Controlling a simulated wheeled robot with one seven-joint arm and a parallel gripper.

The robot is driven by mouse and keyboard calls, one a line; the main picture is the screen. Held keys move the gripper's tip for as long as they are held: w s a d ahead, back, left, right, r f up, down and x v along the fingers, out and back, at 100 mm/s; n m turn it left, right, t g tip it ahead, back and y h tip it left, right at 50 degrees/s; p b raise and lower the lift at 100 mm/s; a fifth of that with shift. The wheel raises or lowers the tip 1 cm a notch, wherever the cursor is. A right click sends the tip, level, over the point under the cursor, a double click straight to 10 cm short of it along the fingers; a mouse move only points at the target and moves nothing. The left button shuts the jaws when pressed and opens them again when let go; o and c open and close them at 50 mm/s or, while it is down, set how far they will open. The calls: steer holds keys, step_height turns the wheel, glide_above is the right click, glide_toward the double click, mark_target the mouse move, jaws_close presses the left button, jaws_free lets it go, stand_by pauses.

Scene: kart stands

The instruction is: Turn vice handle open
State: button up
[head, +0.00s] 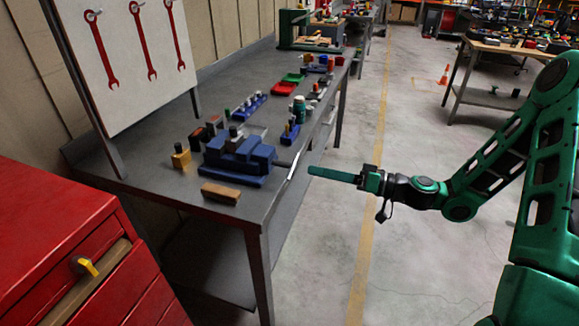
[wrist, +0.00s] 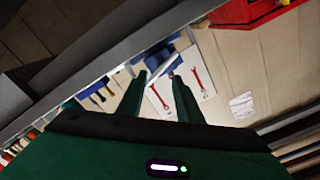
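The blue vice (head: 238,155) stands on the grey workbench near its front edge. Its thin silver handle (head: 293,166) slants upright at the edge, on the vice's right side. My gripper (head: 311,171) is just right of the handle, at about its height, with its green fingers pointing left toward it. In the wrist view my gripper (wrist: 160,76) has its two fingers apart, with a clear gap between them. Part of the blue vice (wrist: 160,57) shows beyond the fingertips, with a bright bar (wrist: 165,68) near the gap. I cannot tell whether the fingers touch the handle.
The workbench (head: 180,205) carries a wooden block (head: 220,193), a yellow-based tool (head: 181,158), blue holders (head: 248,107) and red trays (head: 284,89). A red drawer cabinet (head: 60,230) stands front left. The floor right of the bench is clear around my arm.

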mark_target(290, 166)
steer(key=x, duration=0.8)
steer(key=shift+w+a, duration=0.1)
steer(key=shift+a, duration=0.3)
